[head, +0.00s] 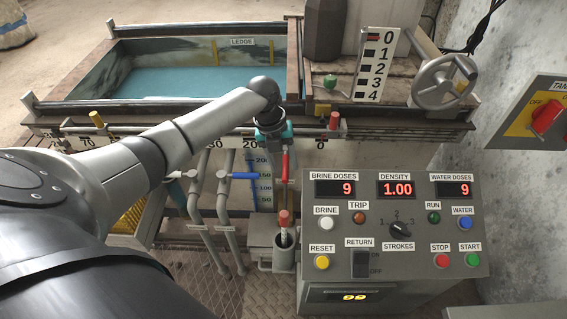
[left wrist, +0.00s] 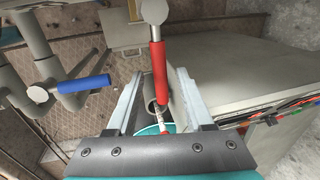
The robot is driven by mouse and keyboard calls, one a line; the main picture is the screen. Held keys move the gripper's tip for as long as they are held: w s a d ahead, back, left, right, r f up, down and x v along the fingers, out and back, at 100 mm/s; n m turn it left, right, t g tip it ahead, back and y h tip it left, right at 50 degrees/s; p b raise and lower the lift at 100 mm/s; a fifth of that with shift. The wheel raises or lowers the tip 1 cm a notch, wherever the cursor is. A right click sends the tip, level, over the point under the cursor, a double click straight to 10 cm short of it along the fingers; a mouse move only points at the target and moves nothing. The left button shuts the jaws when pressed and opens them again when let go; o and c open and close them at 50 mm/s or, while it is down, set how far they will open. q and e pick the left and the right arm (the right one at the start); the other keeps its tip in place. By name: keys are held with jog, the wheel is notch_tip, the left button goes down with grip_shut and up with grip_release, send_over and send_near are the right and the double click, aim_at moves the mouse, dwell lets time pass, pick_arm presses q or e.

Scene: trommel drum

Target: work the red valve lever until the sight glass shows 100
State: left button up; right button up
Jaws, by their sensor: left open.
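The red valve lever (head: 285,166) hangs below my left gripper (head: 272,132) at the tank front. In the left wrist view the red lever (left wrist: 158,70) lies between the two spread fingers of my left gripper (left wrist: 157,90), with gaps at both sides. The gripper is open and not closed on it. The sight glass (head: 264,180) with its scale, marked 200, 150, 100 and 50, is beside the lever; its upper end is partly hidden by my gripper. I cannot read the level clearly. My right gripper is not in view.
A blue lever (head: 244,176) on grey pipes is just left of the sight glass. A red-topped handle (head: 283,220) stands in a grey cup below. The control panel (head: 395,275) is close on the right. The water tank (head: 190,80) lies behind.

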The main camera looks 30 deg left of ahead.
pick_arm(q)
jog(key=shift+c, duration=0.4)
grip_shut()
dwell(1.0)
